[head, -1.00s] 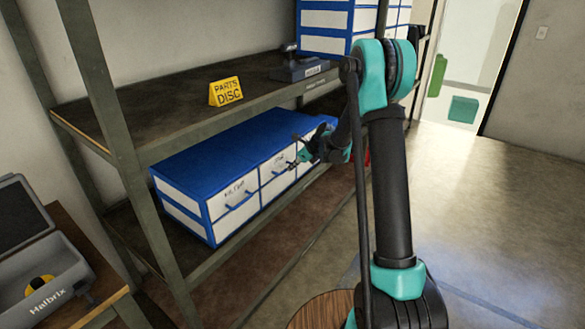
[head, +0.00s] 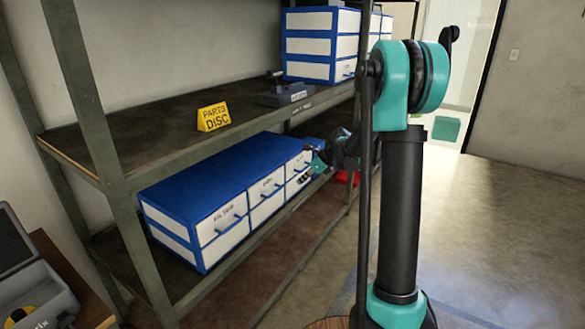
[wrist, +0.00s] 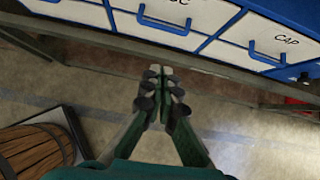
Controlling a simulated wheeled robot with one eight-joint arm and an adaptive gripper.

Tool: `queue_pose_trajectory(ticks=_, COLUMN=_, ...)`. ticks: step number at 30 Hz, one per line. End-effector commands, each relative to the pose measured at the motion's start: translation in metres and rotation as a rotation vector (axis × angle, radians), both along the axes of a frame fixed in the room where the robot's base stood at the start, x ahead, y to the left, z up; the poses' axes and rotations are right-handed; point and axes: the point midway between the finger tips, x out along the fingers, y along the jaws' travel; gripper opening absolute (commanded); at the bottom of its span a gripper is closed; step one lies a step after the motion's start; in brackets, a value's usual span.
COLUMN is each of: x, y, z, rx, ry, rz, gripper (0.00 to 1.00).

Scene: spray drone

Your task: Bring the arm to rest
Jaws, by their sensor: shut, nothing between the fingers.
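My arm stands upright on the right of the head view, its teal elbow high and its forearm reaching back toward the shelf. My gripper (head: 309,172) is in front of the right end of the blue and white drawer unit (head: 200,195) on the lower shelf. In the wrist view my gripper (wrist: 165,75) is shut and empty, its fingertips together just below the shelf edge. The drawers above it, one labelled CAP (wrist: 270,42), are shut. I cannot tell from these views whether the gripper touches the shelf edge.
A metal rack (head: 140,170) carries a yellow PARTS DISC sign (head: 213,117) and more blue and white drawers (head: 320,45) on its upper shelf. A grey case (head: 35,290) is at lower left. A wooden barrel (wrist: 35,150) stands on the floor. The floor at right is clear.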

Motion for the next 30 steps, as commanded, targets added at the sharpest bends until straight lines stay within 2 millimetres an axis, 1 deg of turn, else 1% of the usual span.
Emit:
queue_pose_trajectory(ticks=2, x=-0.018, y=-0.003, z=0.003, rx=-0.054, ry=-0.039, rz=0.064, gripper=0.00)
queue_pose_trajectory(ticks=5, x=-0.052, y=-0.010, z=0.005, rx=-0.170, ry=-0.120, rz=0.210, gripper=0.00)
queue_pose_trajectory(ticks=6, x=-0.068, y=-0.014, z=0.005, rx=-0.226, ry=-0.157, rz=0.281, gripper=0.00)
queue_pose_trajectory(ticks=8, x=-0.093, y=-0.020, z=0.005, rx=-0.313, ry=-0.213, rz=0.396, gripper=0.00)
queue_pose_trajectory(ticks=9, x=-0.110, y=-0.024, z=0.005, rx=-0.370, ry=-0.247, rz=0.473, gripper=0.00)
queue_pose_trajectory(ticks=11, x=-0.135, y=-0.030, z=0.003, rx=-0.455, ry=-0.295, rz=0.593, gripper=0.00)
queue_pose_trajectory(ticks=12, x=-0.152, y=-0.035, z=0.001, rx=-0.510, ry=-0.326, rz=0.674, gripper=0.00)
queue_pose_trajectory(ticks=17, x=-0.220, y=-0.053, z=-0.009, rx=-0.721, ry=-0.429, rz=1.010, gripper=0.00)
queue_pose_trajectory(ticks=18, x=-0.236, y=-0.058, z=-0.013, rx=-0.771, ry=-0.451, rz=1.098, gripper=0.00)
queue_pose_trajectory(ticks=20, x=-0.261, y=-0.065, z=-0.020, rx=-0.843, ry=-0.479, rz=1.231, gripper=0.00)
queue_pose_trajectory(ticks=21, x=-0.277, y=-0.070, z=-0.024, rx=-0.888, ry=-0.496, rz=1.320, gripper=0.00)
queue_pose_trajectory(ticks=24, x=-0.313, y=-0.082, z=-0.036, rx=-0.985, ry=-0.527, rz=1.530, gripper=0.00)
queue_pose_trajectory(ticks=27, x=-0.341, y=-0.092, z=-0.047, rx=-1.055, ry=-0.545, rz=1.704, gripper=0.00)
queue_pose_trajectory(ticks=30, x=-0.359, y=-0.098, z=-0.054, rx=-1.097, ry=-0.554, rz=1.825, gripper=0.00)
